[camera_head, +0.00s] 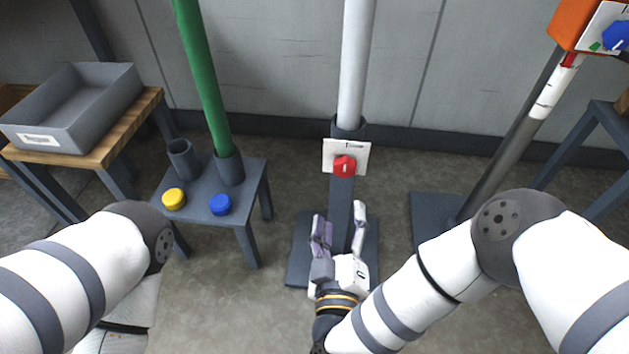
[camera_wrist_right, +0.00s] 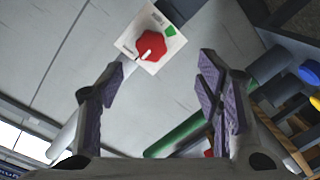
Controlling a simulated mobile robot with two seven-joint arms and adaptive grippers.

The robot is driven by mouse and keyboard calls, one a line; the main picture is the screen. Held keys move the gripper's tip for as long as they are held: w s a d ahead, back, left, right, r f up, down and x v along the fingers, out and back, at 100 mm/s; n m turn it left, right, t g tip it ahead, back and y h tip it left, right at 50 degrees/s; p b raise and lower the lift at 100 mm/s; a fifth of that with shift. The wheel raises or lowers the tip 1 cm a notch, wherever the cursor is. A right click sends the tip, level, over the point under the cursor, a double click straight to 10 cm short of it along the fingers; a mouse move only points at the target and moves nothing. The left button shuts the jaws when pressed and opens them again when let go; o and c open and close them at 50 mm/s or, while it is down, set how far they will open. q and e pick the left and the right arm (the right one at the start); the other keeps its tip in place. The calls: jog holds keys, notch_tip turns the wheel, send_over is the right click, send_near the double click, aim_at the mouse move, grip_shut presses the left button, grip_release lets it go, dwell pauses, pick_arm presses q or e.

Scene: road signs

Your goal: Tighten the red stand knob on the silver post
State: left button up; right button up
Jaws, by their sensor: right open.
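The red stand knob (camera_head: 344,166) sits on a white plate (camera_head: 329,150) on the dark stand of the pale silver post (camera_head: 357,60). My right gripper (camera_head: 339,213) is open and empty, below the knob in the head view and apart from it. In the right wrist view, the knob (camera_wrist_right: 151,45) with its white pointer mark lies beyond the open fingertips (camera_wrist_right: 160,70). A green wedge shows on the plate (camera_wrist_right: 158,17), and the pointer is not on it. My left arm shows, but its gripper is out of frame.
A low table (camera_head: 185,208) at left holds a green post (camera_head: 205,75), an empty socket (camera_head: 183,160), a yellow knob (camera_head: 174,199) and a blue knob (camera_head: 220,205). A grey bin (camera_head: 105,105) stands behind it. An orange box (camera_head: 578,20) hangs at upper right.

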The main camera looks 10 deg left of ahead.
aim_at(344, 173)
jog(key=shift+t+h, duration=0.3)
jog(key=w+b, duration=0.1)
jog(key=w, duration=0.3)
jog(key=w+b, duration=0.1)
jog(key=w, duration=0.3)
jog(key=w+b, duration=0.1)
jog(key=w, duration=0.3)
jog(key=shift+r+b, duration=0.3)
jog(key=shift+b, duration=0.1)
jog(key=shift+w+a+r, duration=0.1)
jog(key=shift+w, duration=0.35)
pick_arm(q)
jog(key=f, duration=0.2)
jog(key=s+f, duration=0.1)
jog(key=shift+s+f+g, duration=0.15)
jog(key=shift+f+g, duration=0.2)
jog(key=shift+g, duration=0.05)
pick_arm(e)
jog(key=c, duration=1.2)
